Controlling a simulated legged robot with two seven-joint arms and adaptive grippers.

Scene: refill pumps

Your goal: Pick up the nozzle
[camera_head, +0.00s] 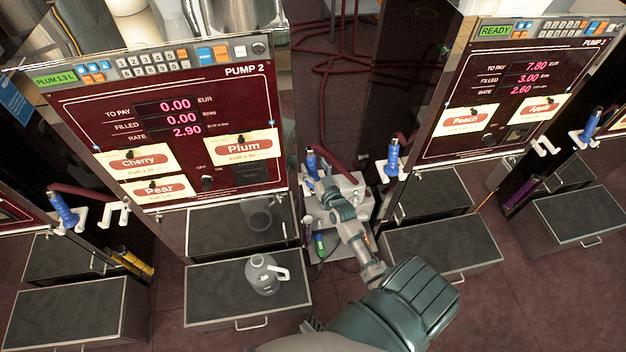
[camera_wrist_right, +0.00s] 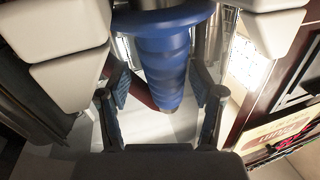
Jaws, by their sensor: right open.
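A blue nozzle (camera_head: 311,163) hangs on the right side of Pump 2, on a white holder. My right gripper (camera_head: 322,187) is right beside it in the head view, with the arm reaching up from the bottom. In the right wrist view the blue ribbed nozzle grip (camera_wrist_right: 165,62) stands between the two fingers of my right gripper (camera_wrist_right: 160,82). The fingers are apart, with a gap visible on each side of the grip. My left gripper is not in view.
A clear jug (camera_head: 263,276) stands on the drawer top (camera_head: 215,300) below Pump 2. Other blue nozzles hang at Pump 3's left side (camera_head: 392,160), at far right (camera_head: 591,125) and at left (camera_head: 64,210). Red hoses (camera_head: 325,68) lie behind. White holder parts (camera_wrist_right: 70,75) are close to the right gripper.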

